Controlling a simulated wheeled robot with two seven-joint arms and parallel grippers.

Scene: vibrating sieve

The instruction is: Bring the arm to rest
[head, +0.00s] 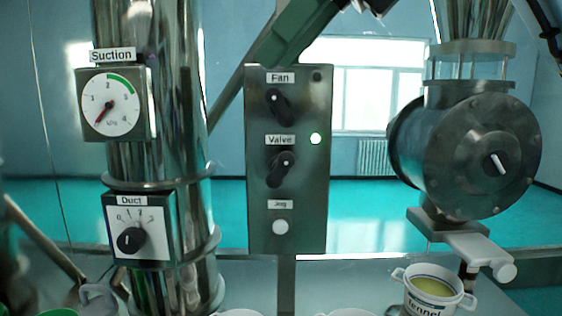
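A dark, thin piece at the upper right edge (546,26) looks like part of my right gripper; its fingers cannot be made out. It is apart from the controls. My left gripper is not in view. The steel control panel (288,232) stands in the middle with a black Fan knob (279,107), a black Valve knob (280,169) and a white Jog button (280,227). The Fan knob tilts to the upper left, the Valve knob to the upper right. A pale green light (315,139) glows beside the valve label.
A suction gauge (109,104) has its red needle low left, outside the green band. Below it is a Duct dial (132,240). A round steel valve housing (482,157) is at right, above a labelled white pot (431,290) with yellowish contents. A green diagonal part (292,32) crosses the top.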

